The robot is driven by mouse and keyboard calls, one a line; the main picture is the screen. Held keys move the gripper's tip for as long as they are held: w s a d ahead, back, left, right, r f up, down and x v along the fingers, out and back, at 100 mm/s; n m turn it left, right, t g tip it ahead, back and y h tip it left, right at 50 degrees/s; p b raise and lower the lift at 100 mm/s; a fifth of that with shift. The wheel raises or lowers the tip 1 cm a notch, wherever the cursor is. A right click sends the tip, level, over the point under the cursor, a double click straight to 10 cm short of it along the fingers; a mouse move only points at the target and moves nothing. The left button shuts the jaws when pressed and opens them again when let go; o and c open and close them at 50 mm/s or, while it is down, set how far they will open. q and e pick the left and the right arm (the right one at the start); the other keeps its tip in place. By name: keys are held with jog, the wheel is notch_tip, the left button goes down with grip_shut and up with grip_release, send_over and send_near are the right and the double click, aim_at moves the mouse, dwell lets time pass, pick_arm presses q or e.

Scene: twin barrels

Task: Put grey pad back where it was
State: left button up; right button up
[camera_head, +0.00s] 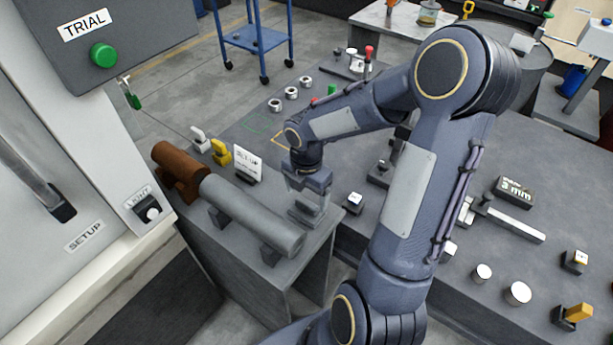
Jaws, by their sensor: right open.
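My right gripper (308,205) points down beside the right end of a long grey barrel (250,212), over the bench top. It is open. A grey blocky shape shows around its fingertips; I cannot tell how much of it is the grey pad and how much is the fingers. The grey barrel lies on supports in line with a brown barrel (178,162). My left gripper is out of view.
A machine with a green button (103,55) stands at the left. On the bench (400,300) are several ring-shaped parts (291,93), a black 3 mm block (514,191) and small cylinders (518,293). My right arm crosses the bench and hides part of it. A blue cart (255,38) stands behind.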

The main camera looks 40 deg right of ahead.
aim_at(306, 202)
jog(key=s+a+r+m+t, duration=0.1)
jog(key=s+r+m, duration=0.15)
jog(key=r, duration=0.35)
jog(key=s+a+r+m+t, duration=0.1)
jog(key=s+a+r+m, duration=0.1)
jog(key=r+m, duration=0.3)
jog(key=s+a+r+m+t+y, duration=0.2)
jog(key=s+a+m, duration=0.6)
jog(key=m, duration=0.7)
jog(key=shift+s+r+t+y, duration=0.25)
jog(key=shift+s+t+y, duration=0.55)
jog(key=shift+y, duration=0.1)
